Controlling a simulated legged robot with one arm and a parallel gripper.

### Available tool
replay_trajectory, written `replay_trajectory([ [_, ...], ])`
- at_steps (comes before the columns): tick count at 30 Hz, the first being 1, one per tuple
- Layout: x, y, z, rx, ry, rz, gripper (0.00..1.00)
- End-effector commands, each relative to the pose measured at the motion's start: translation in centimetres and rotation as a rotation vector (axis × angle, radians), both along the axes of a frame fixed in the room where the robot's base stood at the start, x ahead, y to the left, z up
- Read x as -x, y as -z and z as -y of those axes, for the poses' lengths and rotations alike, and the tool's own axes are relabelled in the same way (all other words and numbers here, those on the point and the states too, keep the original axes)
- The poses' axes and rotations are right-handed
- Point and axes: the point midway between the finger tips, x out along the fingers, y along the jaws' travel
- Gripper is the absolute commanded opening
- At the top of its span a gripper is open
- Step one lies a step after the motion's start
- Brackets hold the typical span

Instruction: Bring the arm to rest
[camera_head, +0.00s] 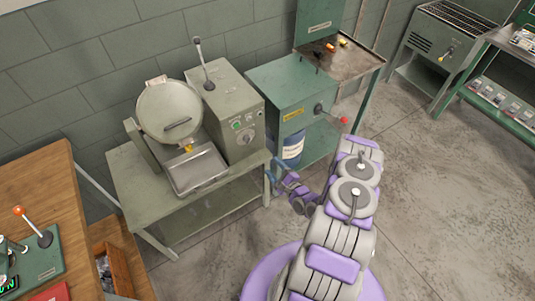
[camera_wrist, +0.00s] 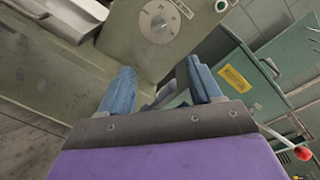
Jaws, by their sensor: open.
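My arm extends from the bottom of the head view, in purple and grey segments, toward the machines along the wall. My gripper (camera_head: 269,174) is at the arm's far end, beside the right end of the grey-green table. In the wrist view, my gripper (camera_wrist: 163,88) shows two blue fingers spread apart, with nothing held between them. The side of the grey machine with a round dial (camera_wrist: 160,22) is beyond the fingers.
The grey machine (camera_head: 237,112) with a tilted round pan (camera_head: 170,108) stands on the grey-green table (camera_head: 140,190). A green cabinet (camera_head: 288,90) stands to its right, with a blue container (camera_head: 293,146) below. A wooden desk (camera_head: 35,190) is at left. Concrete floor (camera_head: 450,200) at right is clear.

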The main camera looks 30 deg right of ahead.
Motion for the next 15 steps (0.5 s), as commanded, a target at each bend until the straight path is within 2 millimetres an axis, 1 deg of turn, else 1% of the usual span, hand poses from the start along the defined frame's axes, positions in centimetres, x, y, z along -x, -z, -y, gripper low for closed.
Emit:
replay_trajectory([
  [8,-0.2,-0.1,0.1,0.012,-0.005,-0.007,0.64],
  [11,-0.9,-0.3,0.3,0.071,-0.024,-0.036,0.64],
  [15,-2.5,-0.9,0.8,0.241,-0.088,-0.132,0.64],
])
